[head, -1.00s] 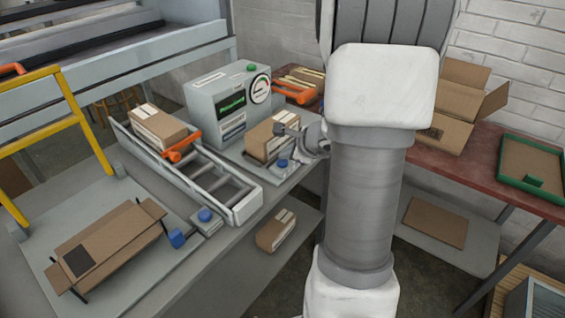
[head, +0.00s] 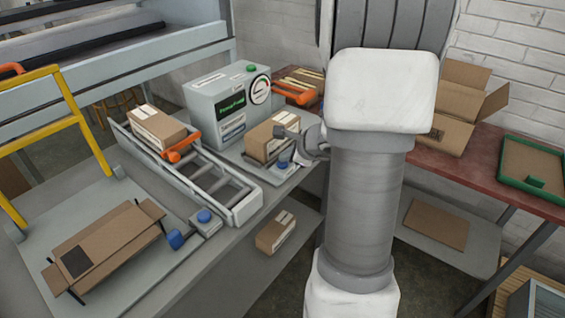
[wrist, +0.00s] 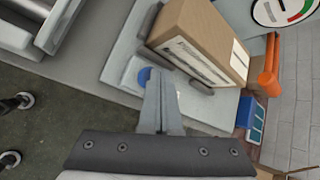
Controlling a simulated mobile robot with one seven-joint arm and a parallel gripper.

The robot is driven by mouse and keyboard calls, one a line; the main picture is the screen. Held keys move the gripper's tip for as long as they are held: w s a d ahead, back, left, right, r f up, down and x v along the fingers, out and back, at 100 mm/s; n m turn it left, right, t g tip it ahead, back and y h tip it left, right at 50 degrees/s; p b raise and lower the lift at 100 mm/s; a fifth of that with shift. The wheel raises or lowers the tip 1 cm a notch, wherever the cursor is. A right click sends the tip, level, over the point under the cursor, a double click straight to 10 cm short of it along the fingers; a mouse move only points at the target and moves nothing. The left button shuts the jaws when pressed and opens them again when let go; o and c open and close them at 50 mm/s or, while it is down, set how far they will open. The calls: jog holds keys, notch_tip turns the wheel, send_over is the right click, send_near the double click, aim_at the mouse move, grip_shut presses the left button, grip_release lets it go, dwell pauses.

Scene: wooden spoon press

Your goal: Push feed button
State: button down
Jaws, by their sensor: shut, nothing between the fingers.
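A blue button (head: 284,163) sits on the pale platform beside the scale machine, in front of a cardboard box (head: 272,137). In the wrist view the blue button (wrist: 143,77) shows at the left side of my fingertips, partly hidden by them. My gripper (wrist: 159,72) is shut and empty, with its tips at the button; I cannot tell whether it is pressed down. A second blue button (head: 204,216) stands on a small block at the near end of the roller track. I see no label telling which is the feed button.
The grey machine (head: 215,112) with a screen, dial and green top button stands behind. The box (wrist: 205,40) is close to my fingers in the wrist view. The roller track (head: 245,208) lies to the left, an orange handle (wrist: 270,68) to the right.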

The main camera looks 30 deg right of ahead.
aim_at(286, 164)
jog(key=shift+f, duration=0.25)
jog(key=shift+r, duration=0.15)
jog(key=shift+r+p, duration=0.55)
jog(key=shift+r, duration=0.3)
jog(key=shift+r, duration=0.1)
notch_tip(286, 164, up, 5)
jog(key=p, duration=0.4)
dwell(0.8)
